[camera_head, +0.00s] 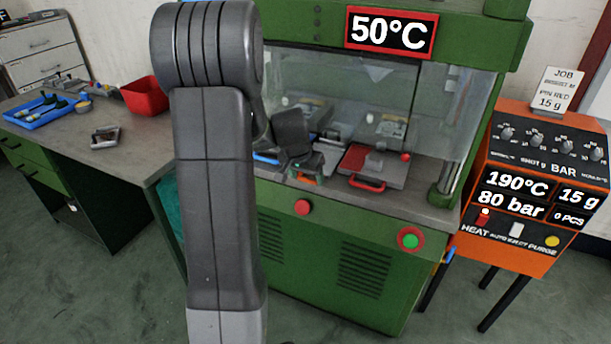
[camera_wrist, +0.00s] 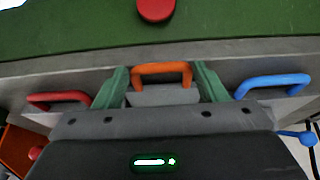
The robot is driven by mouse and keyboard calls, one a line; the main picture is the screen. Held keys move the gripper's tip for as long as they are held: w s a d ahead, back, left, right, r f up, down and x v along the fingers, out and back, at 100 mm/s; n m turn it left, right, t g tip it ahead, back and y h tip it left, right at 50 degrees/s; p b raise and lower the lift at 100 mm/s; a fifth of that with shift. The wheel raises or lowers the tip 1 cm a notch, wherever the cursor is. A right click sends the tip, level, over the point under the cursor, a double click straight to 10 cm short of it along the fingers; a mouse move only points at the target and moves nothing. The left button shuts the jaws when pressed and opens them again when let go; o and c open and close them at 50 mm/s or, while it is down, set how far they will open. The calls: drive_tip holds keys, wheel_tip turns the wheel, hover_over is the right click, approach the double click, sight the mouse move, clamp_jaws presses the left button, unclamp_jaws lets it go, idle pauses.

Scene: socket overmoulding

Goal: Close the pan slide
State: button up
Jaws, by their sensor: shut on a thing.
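In the wrist view an orange handle (camera_wrist: 161,68) stands on the front of a grey slide (camera_wrist: 162,95). My gripper (camera_wrist: 162,77) has its two green fingers shut on the ends of this handle. A red handle (camera_wrist: 60,98) is to its left and a blue handle (camera_wrist: 272,84) to its right. In the head view my gripper (camera_head: 305,174) is low at the front of the green press, over the orange handle (camera_head: 303,181). The red handle (camera_head: 367,184) is on a plate to the right. My wrist hides much of the slide.
The green press has a clear guard (camera_head: 450,110) above the work area and a red button (camera_head: 302,207) on its front. An orange control box (camera_head: 520,240) stands at the right. A bench (camera_head: 140,140) with a red bin (camera_head: 145,96) and a blue tray (camera_head: 42,110) is at the left.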

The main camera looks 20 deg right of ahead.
drive_tip(key=shift+w+d+r+p, duration=0.1)
drive_tip(key=shift+w+d+p, duration=0.05)
drive_tip(key=shift+w+d, duration=0.35)
drive_tip(key=shift+w+d+p, duration=0.15)
drive_tip(key=shift+w+d, duration=0.1)
drive_tip(key=shift+d, duration=0.3)
clamp_jaws()
drive_tip(key=shift+c, duration=1.1)
unclamp_jaws()
drive_tip(key=o, duration=1.1)
drive_tip(key=shift+s, duration=0.1)
drive_tip(key=shift+o, duration=1.4)
drive_tip(key=shift+a, duration=0.1)
drive_tip(key=v, duration=1.3)
drive_tip(key=shift+r+p, duration=0.2)
drive_tip(key=shift+p, duration=0.1)
drive_tip(key=shift+a, duration=0.1)
drive_tip(key=shift+f, duration=0.1)
